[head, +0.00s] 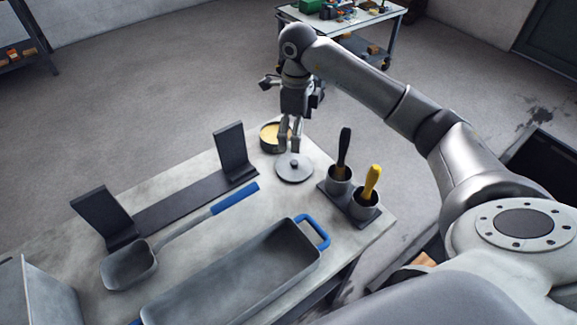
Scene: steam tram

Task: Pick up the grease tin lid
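The grease tin lid (294,173) is a flat grey disc with a small knob, lying on the table near its far right corner. The open grease tin (267,141), dark with yellow grease inside, stands just behind and left of it. My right gripper (290,146) points down just behind the lid's knob, in front of part of the tin. Its two fingers show a gap between them and hold nothing. Whether a fingertip touches the lid cannot be told. My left gripper is not in view.
Two cups with a black-handled brush (343,146) and a yellow-handled brush (371,181) stand right of the lid. A dark rack (195,204), a blue-handled scoop (128,265) and a grey tray with blue handles (303,262) fill the table's left and front.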

